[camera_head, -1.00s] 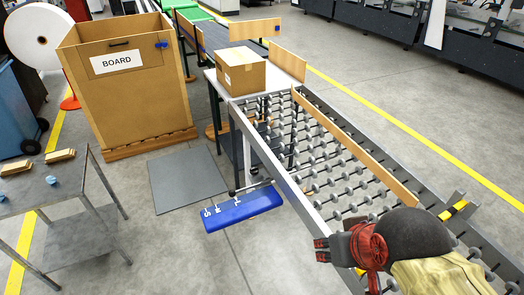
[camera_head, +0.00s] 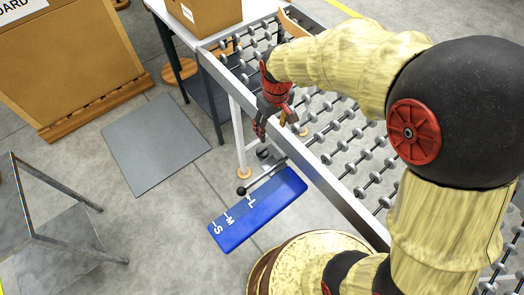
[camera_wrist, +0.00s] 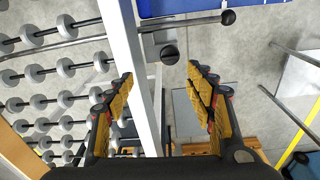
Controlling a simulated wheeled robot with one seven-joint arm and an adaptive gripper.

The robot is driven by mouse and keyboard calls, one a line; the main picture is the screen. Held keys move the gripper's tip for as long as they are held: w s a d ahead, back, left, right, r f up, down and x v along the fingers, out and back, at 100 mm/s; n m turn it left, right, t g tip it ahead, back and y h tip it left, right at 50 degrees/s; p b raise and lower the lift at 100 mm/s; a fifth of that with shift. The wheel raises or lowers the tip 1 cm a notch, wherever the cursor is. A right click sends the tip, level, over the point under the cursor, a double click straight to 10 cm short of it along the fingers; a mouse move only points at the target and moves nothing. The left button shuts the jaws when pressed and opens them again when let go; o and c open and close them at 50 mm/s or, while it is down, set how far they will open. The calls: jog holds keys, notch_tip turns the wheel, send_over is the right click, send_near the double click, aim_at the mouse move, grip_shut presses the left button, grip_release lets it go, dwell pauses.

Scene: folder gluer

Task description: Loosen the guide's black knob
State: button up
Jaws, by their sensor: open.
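A round black knob with a pale slot line (camera_wrist: 169,55) shows in the wrist view, beside the conveyor's side rail. In the head view the knob (camera_head: 263,153) sits just outside the rail, near my gripper's tips. A thin metal rod (camera_head: 266,176) runs close by and ends in a black ball (camera_head: 241,190); the ball also shows in the wrist view (camera_wrist: 228,17). My gripper (camera_head: 264,128) points down at the rail's outer side. In the wrist view its fingers (camera_wrist: 163,82) are spread and empty, with the knob apart from them, ahead of the gap.
A blue plate marked S, M, L (camera_head: 258,210) lies beyond the rod. The grey side rail (camera_head: 316,176) passes close to my fingers, with roller wheels (camera_head: 338,127) inside it. A cardboard box (camera_head: 212,14) stands at the back. A grey mat (camera_head: 154,143) lies on open floor.

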jog(key=n+g, duration=0.1)
send_over(262, 150)
notch_tip(262, 150, down, 8)
jog(key=shift+f+b, duration=0.15)
jog(key=shift+b, duration=0.25)
notch_tip(262, 150, down, 6)
jog(key=shift+r+b, duration=0.1)
jog(key=shift+b, duration=0.8)
jog(key=shift+f, duration=0.85)
jog(key=shift+c, duration=1.2)
jog(key=c, duration=1)
jog(key=shift+o, duration=0.2)
